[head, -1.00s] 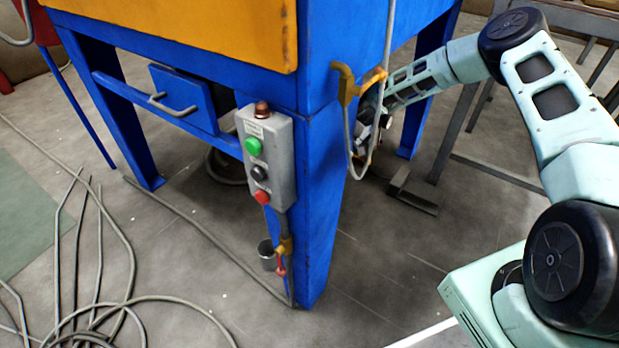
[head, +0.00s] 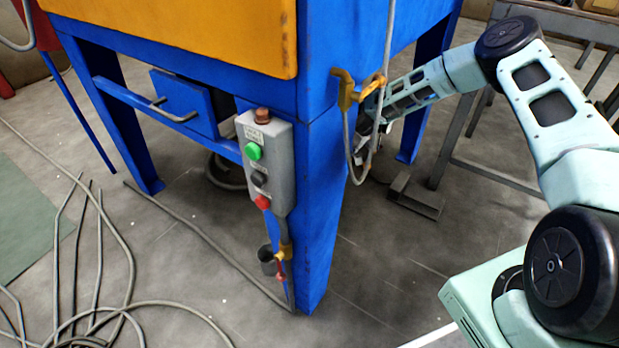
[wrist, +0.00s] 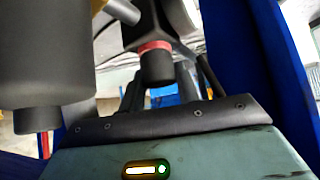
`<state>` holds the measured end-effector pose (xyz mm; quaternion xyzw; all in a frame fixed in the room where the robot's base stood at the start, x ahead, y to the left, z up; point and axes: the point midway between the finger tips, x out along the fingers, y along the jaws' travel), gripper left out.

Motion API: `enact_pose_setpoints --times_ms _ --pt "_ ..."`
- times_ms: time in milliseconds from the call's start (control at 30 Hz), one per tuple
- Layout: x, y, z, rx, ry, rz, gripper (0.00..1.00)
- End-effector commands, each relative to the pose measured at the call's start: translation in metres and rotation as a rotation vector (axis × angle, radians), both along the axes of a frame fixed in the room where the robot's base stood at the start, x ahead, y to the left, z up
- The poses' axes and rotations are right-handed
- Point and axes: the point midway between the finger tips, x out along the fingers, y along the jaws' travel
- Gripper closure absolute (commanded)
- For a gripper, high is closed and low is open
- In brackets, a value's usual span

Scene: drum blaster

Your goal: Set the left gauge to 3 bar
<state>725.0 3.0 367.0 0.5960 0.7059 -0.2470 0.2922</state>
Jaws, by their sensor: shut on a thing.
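My gripper (wrist: 160,92) reaches in beside the blue cabinet's right side. In the wrist view its dark fingers rise to a black knob with a red ring (wrist: 155,47) and are shut on it. In the head view the gripper (head: 372,140) is small and partly hidden behind a hanging grey hose. No gauge face or needle can be made out in either view, so I cannot read the left gauge.
A large dark cylinder (wrist: 45,60) hangs close at the left of the wrist view. Blue cabinet legs (head: 318,210) stand close to the arm. A control box (head: 266,165) with green, black and red buttons is on the front leg. Loose cables (head: 100,250) lie on the floor.

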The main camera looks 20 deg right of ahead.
Motion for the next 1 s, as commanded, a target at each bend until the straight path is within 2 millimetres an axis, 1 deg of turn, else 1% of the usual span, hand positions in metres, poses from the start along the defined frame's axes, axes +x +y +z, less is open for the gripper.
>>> enact_pose_setpoints --times_ms 167,700,1000 --pt "-0.0004 -0.0006 0.0040 0.001 -0.001 -0.097 0.90" --pt "-0.0013 -0.0001 0.0045 0.000 0.001 -0.578 0.90" --pt "-0.0009 0.0004 0.0031 0.000 0.000 -0.786 0.90"
